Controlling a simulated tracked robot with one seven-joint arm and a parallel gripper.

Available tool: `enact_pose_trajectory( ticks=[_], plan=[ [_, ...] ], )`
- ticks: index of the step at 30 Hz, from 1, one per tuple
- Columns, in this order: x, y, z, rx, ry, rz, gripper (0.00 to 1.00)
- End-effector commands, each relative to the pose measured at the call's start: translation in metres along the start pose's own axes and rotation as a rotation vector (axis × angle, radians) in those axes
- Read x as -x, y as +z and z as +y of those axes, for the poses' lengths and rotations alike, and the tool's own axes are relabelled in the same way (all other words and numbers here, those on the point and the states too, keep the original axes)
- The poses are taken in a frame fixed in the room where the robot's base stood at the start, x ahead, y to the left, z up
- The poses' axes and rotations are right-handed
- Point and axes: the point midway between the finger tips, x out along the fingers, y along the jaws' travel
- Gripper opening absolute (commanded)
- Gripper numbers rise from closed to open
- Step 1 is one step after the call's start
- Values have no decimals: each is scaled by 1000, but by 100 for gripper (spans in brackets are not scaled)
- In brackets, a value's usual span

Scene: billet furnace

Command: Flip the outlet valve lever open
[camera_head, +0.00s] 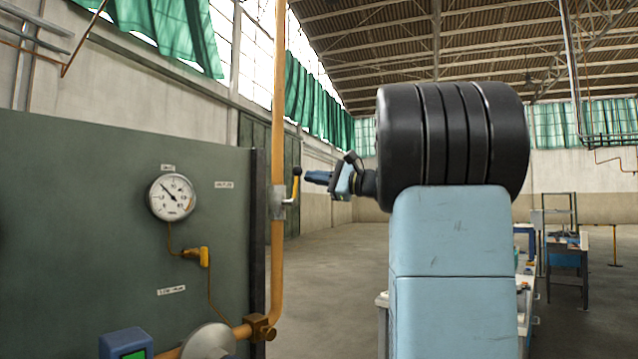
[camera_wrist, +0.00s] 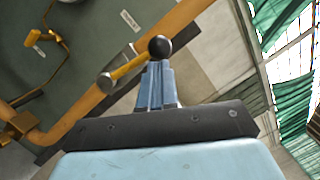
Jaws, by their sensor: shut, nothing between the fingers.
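The outlet valve (camera_head: 277,203) is a grey metal body on the vertical orange pipe (camera_head: 278,110). Its yellow lever (camera_head: 294,187) stands upright, roughly along the pipe, with a black ball knob (camera_head: 297,171) at the top. In the wrist view the lever (camera_wrist: 128,68) runs from a round pivot (camera_wrist: 105,82) to the knob (camera_wrist: 159,47). My gripper (camera_head: 308,176) is shut and empty, just right of the knob in the head view. In the wrist view the closed fingertips (camera_wrist: 158,66) reach the lever just below the knob. I cannot tell whether they touch it.
A dark green panel (camera_head: 90,230) with a round gauge (camera_head: 172,197) and a small yellow-orange fitting (camera_head: 197,256) stands left of the pipe. A pipe clamp (camera_head: 261,328) and a blue box (camera_head: 125,343) are low down. Open floor (camera_head: 330,250) lies behind the valve; benches stand right.

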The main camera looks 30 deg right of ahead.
Motion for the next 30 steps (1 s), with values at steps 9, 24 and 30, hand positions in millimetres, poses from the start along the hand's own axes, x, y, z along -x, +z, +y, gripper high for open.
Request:
enact_pose_trajectory(
  ticks=[9, 24, 30],
  plan=[
    [-1, 0, 0, 0, 0, 0, 0],
    [-6, 15, 2, 186, 58, -1, 0],
    [-6, 15, 2, 186, 58, -2, 0]
  ],
)
